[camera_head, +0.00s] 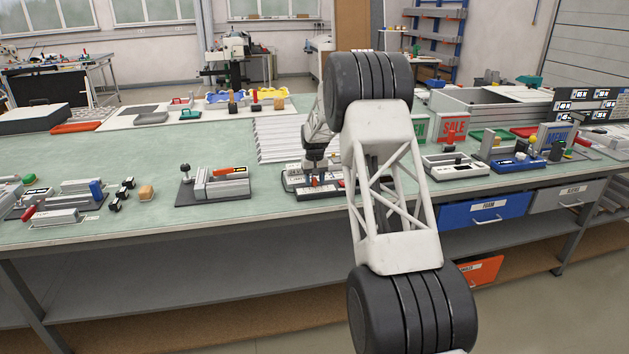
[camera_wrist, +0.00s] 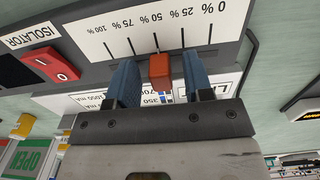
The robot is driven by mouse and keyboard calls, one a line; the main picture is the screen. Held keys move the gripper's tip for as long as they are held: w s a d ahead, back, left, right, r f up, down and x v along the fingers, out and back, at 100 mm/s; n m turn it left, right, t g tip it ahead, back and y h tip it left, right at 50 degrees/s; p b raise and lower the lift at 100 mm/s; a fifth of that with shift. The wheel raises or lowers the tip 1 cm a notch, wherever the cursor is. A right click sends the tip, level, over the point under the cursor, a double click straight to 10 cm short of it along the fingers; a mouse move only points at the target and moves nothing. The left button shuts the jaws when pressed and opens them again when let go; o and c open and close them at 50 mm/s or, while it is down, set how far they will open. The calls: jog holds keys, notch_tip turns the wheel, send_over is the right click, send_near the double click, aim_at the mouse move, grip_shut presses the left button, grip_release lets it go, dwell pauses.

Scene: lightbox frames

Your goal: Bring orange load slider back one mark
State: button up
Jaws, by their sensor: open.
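The orange load slider (camera_wrist: 160,72) stands on a grey panel (camera_wrist: 88,75) with a white percent scale (camera_wrist: 150,28), upside down in the wrist view. The slider knob lines up about with the 50% tick. My gripper (camera_wrist: 160,62) is open, its blue fingers on either side of the knob, with visible gaps at both sides. In the head view my gripper (camera_head: 315,166) points down over the panel (camera_head: 296,181), and the orange slider (camera_head: 314,183) shows small under it. The slider's lower part is hidden by my gripper.
A red isolator switch (camera_wrist: 52,64) sits beside the scale. A black wire handle (camera_wrist: 252,50) rises at the panel's other end. In the head view a grey fixture with an orange part (camera_head: 222,183) stands left, and a white device (camera_head: 455,165) stands right.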

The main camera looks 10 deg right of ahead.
grip_shut()
dwell(0.3)
jog(key=shift+a, duration=0.1)
jog(key=shift+a, duration=1.15)
grip_release()
notch_tip(320, 180, up, 8)
jog(key=shift+f, duration=0.15)
